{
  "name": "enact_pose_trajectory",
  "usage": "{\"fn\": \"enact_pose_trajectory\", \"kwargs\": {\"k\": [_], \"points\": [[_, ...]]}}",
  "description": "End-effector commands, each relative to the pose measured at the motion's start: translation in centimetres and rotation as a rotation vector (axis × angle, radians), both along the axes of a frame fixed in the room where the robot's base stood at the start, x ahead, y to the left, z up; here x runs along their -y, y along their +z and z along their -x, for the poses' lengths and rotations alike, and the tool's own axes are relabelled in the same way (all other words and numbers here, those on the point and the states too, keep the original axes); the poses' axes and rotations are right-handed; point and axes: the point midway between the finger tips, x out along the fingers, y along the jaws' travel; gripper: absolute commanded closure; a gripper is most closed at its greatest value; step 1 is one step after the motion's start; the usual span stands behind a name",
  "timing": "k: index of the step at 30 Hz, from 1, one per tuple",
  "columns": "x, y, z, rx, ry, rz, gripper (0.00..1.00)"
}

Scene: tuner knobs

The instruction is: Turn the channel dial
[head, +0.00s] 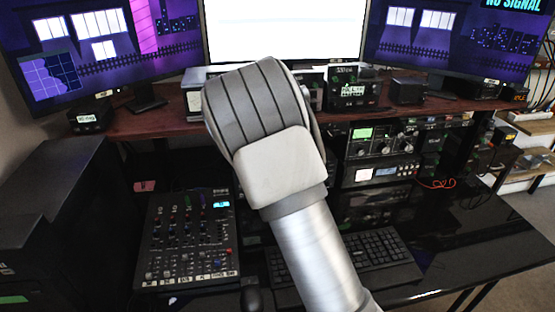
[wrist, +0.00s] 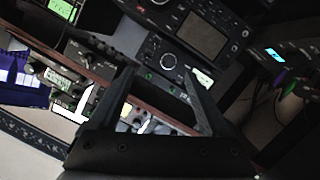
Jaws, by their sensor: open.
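In the wrist view, my gripper (wrist: 161,74) is open, its two dark fingers apart with no object held between them. Beyond the fingertips is a dark radio panel with a small screen (wrist: 202,37) and a round knob (wrist: 168,62) close to the line between the fingers. Another round knob (wrist: 160,3) is at the top edge. I cannot tell which knob is the channel dial. In the head view, a radio unit with a green display (head: 362,133) and a round knob (head: 383,147) sits right of my arm. My arm covers the middle, and my gripper is hidden there.
In the head view, a mixer (head: 185,278) with several coloured knobs is on the left of the black desk, and a keyboard (head: 372,250) lies right of my arm. A brown shelf (head: 150,120) with small boxes runs below the monitors (head: 450,38). The desk's right side (head: 470,235) is clear.

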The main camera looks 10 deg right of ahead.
Motion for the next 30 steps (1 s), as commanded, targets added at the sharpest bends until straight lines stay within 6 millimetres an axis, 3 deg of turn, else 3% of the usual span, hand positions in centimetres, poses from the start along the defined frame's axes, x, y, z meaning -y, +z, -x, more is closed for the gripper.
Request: {"fn": "enact_pose_trajectory", "kwargs": {"k": [1,5,16,30], "points": [[-0.3,-1.0,0.0,0.026,0.025,0.05,0.18],[-1.0,-1.6,0.2,0.11,0.086,0.15,0.18],[-2.1,-1.7,-0.1,0.2,0.158,0.244,0.18],[-2.1,-1.7,-8.3,0.2,0.157,0.242,0.18]]}}
